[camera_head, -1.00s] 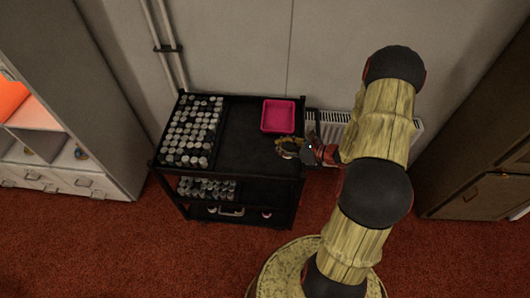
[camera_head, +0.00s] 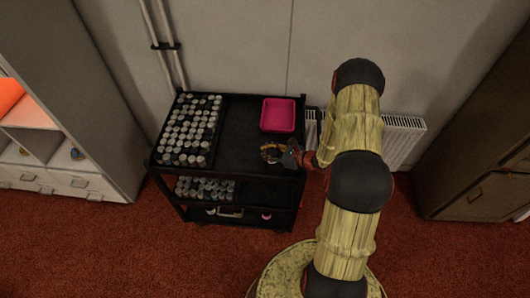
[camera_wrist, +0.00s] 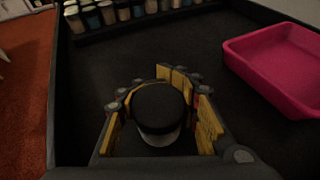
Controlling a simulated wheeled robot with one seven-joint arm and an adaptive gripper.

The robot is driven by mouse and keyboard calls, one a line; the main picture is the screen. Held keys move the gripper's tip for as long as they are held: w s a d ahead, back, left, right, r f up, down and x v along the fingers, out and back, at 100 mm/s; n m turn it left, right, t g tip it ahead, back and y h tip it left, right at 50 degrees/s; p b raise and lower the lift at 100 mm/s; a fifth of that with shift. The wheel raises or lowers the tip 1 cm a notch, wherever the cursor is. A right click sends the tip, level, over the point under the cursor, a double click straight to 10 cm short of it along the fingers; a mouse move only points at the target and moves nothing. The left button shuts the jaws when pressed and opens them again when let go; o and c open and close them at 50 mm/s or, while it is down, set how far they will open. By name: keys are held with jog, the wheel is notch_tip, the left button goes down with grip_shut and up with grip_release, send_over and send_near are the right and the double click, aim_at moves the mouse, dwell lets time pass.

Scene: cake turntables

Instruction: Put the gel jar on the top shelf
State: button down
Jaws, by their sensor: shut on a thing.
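The gel jar (camera_wrist: 160,108), with a dark round lid and a paler body below it, stands roughly upright between my fingers in the wrist view. My gripper (camera_wrist: 163,76) is shut on it, its yellow-padded fingers curved around its sides. In the head view my gripper (camera_head: 270,152) is over the front right part of the top shelf (camera_head: 240,138) of a black trolley. The jar is hard to make out there. I cannot tell whether its bottom touches the shelf.
A pink tray (camera_head: 278,115) lies at the back right of the top shelf, also in the wrist view (camera_wrist: 282,62). Many small jars (camera_head: 192,130) fill the left side. Lower shelves hold more jars (camera_head: 205,188). A radiator (camera_head: 403,135) stands behind. The shelf middle is clear.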

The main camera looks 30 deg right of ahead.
jog(key=c, duration=1.9)
grip_release()
jog(key=shift+f, duration=0.1)
jog(key=o, duration=0.6)
jog(key=shift+o, duration=0.2)
